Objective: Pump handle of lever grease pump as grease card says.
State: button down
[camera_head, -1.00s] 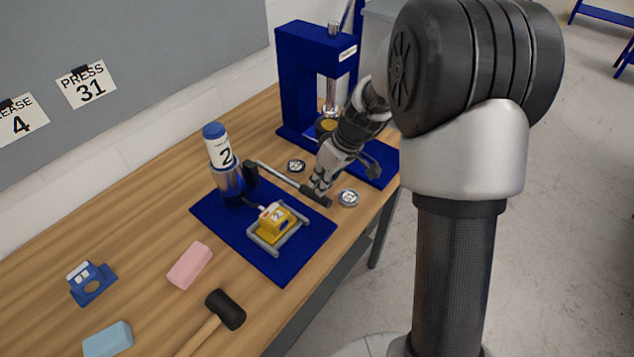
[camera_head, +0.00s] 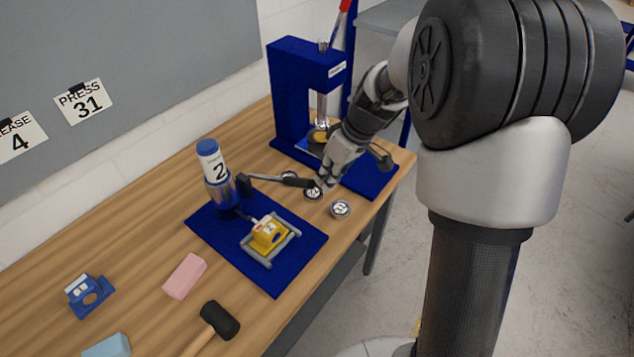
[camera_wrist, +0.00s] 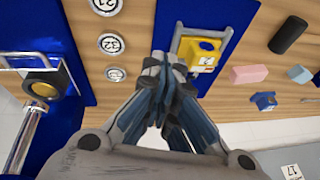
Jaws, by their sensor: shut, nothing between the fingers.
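The lever grease pump is a blue-capped canister (camera_head: 212,168) with a white label reading 2, upright on a blue mat (camera_head: 290,276). Its handle (camera_head: 262,179) reaches right, nearly level, to a black grip (camera_head: 297,182). My gripper (camera_head: 324,184) is shut and empty at the grip's right end; I cannot tell whether they touch. In the wrist view the shut fingers (camera_wrist: 167,68) show, but the handle does not stand out. The grease card (camera_head: 18,137), cut by the left edge, shows "EASE" and 4.
A yellow block (camera_head: 267,235) sits in a grey frame on the mat. Numbered discs (camera_head: 341,208) lie beside my gripper. A blue press (camera_head: 300,90) stands behind. A pink block (camera_head: 185,276) and a mallet (camera_head: 220,320) lie in front. A press card (camera_head: 82,100) shows 31.

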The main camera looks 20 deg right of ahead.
jog(key=r, duration=0.1)
jog(key=s+d+r, duration=0.2)
jog(key=shift+r+p, duration=0.2)
jog(key=shift+p, duration=0.1)
jog(key=shift+d, duration=0.1)
dwell(1.1)
